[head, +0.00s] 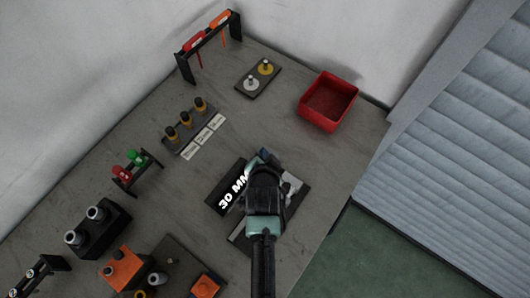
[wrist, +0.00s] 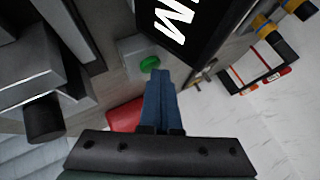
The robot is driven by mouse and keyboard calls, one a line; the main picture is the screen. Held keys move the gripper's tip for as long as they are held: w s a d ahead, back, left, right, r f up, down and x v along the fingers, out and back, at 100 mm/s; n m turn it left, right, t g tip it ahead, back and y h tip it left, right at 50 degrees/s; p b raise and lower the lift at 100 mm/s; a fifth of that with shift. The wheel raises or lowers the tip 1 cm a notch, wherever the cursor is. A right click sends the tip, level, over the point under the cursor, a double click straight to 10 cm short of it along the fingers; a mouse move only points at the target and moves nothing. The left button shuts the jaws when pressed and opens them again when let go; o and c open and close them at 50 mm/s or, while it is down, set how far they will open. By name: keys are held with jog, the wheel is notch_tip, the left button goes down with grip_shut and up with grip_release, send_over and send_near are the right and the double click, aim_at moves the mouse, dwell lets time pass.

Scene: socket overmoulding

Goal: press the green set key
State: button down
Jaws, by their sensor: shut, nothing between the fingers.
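The green set key (wrist: 149,64) shows in the wrist view as a small round green button on a grey plate (wrist: 131,45), beside a black display (wrist: 205,18) with white lettering. In the head view the display (head: 232,193) reads "30 MM", and my gripper and arm hide the key. My gripper (wrist: 160,72) is shut and empty, its two blue fingers together. Its fingertips overlap the lower right edge of the key in the wrist view; I cannot tell whether they touch it. In the head view my gripper (head: 262,155) is over the display unit.
A red bin (head: 328,101) stands at the back right of the grey table (head: 345,150). A small plate with two knobs (head: 259,77), a tool rack (head: 208,43) and a row of yellow-black parts (head: 187,120) stand behind and left. Black and orange fixtures (head: 123,268) fill the front left.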

jog(key=shift+r+p, duration=0.75)
jog(key=shift+r, duration=0.05)
notch_tip(320, 180, up, 5)
jog(key=p, duration=0.4)
jog(key=shift+p, duration=0.4)
dwell(0.3)
